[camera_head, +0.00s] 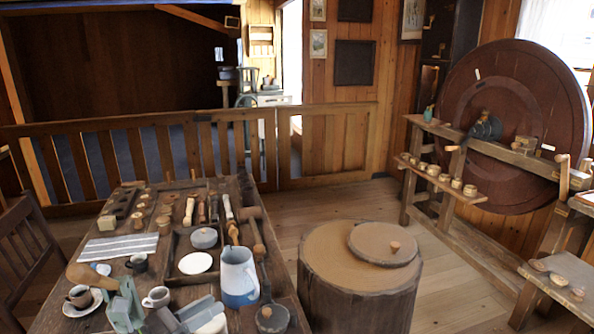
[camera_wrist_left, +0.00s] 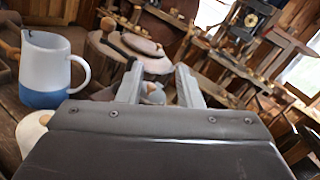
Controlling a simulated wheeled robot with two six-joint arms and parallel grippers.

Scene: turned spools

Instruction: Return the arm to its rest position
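My left gripper (camera_head: 195,311) is low at the near edge of the table in the head view, just in front of a white and blue pitcher (camera_head: 239,277). In the left wrist view its two grey fingers (camera_wrist_left: 160,88) stand apart with a clear gap, and I see nothing held between them. The pitcher shows at the left there (camera_wrist_left: 48,70), beside the fingers and apart from them. The rest of my left arm is mostly out of the head view. My right gripper shows in neither view.
The wooden table (camera_head: 178,205) is crowded with small turned pieces, tools, a cup on a saucer (camera_head: 82,298), a mug (camera_head: 157,297) and a dark pot (camera_head: 272,318). A round wooden stand (camera_head: 355,290) is to the right. Open floor (camera_head: 445,270) lies before the wheel bench (camera_head: 490,155).

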